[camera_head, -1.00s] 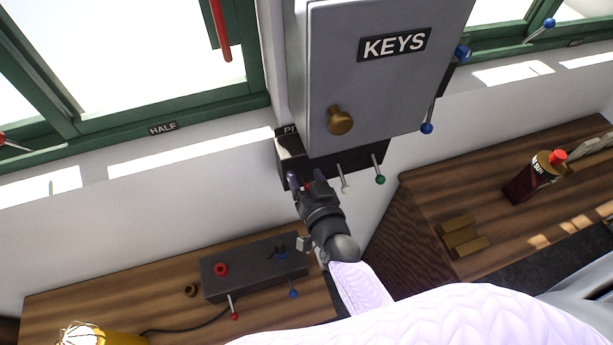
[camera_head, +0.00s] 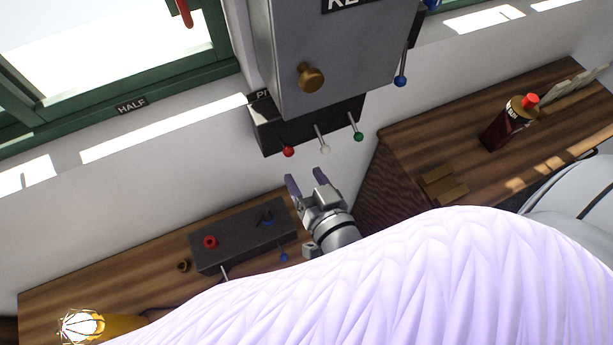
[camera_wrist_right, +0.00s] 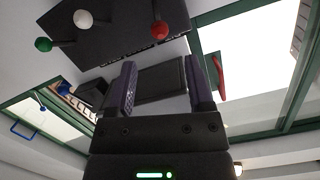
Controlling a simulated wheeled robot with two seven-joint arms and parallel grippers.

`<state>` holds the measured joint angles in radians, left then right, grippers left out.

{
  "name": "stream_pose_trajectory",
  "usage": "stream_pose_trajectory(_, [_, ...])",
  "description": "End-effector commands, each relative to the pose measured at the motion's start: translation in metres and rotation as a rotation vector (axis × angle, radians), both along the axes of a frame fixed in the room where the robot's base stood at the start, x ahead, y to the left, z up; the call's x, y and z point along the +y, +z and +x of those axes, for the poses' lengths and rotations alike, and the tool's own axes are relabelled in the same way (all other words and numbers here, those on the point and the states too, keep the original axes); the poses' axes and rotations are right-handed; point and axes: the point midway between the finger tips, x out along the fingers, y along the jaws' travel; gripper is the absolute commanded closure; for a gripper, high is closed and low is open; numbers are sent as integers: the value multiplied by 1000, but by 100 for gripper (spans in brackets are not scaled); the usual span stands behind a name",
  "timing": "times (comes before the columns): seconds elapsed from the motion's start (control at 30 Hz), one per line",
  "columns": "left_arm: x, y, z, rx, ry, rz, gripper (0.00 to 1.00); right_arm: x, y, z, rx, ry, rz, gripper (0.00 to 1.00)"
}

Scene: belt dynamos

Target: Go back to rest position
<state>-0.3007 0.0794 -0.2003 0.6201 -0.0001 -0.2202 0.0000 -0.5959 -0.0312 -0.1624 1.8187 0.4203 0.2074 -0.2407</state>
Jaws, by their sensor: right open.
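My right gripper (camera_head: 307,180) is open and empty. In the head view it is below the black lever box (camera_head: 270,131) and apart from it. The box carries a red-knobbed lever (camera_head: 288,151), a white-knobbed one (camera_head: 325,149) and a green-knobbed one (camera_head: 359,136). In the right wrist view the gripper's two dark fingers (camera_wrist_right: 164,88) stand apart with nothing between them. The red knob (camera_wrist_right: 159,30), white knob (camera_wrist_right: 83,18) and green knob (camera_wrist_right: 43,44) show beyond them. My left gripper is not in view.
The grey key cabinet (camera_head: 340,60) with a brass knob (camera_head: 311,77) hangs above the lever box. A dark control box (camera_head: 240,243) sits on the left wooden bench. A bottle (camera_head: 509,122) and wooden block (camera_head: 444,186) are on the right bench. A yellow lamp (camera_head: 95,326) stands lower left.

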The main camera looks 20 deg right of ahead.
Motion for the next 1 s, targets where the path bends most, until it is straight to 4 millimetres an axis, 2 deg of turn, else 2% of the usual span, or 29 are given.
stream_pose_trajectory(0.27, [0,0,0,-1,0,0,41,4,0,2,38,44,-10,34])
stream_pose_trajectory(0.4, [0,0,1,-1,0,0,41,18,-3,-1,268,230,-88,34])
stream_pose_trajectory(0.57, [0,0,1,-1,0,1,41,8,-6,-26,579,335,-211,34])
stream_pose_trajectory(0.87, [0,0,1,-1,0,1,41,-38,10,-87,1044,278,-368,34])
stream_pose_trajectory(1.0, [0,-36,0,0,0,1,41,-40,-65,-85,1097,277,-373,34])
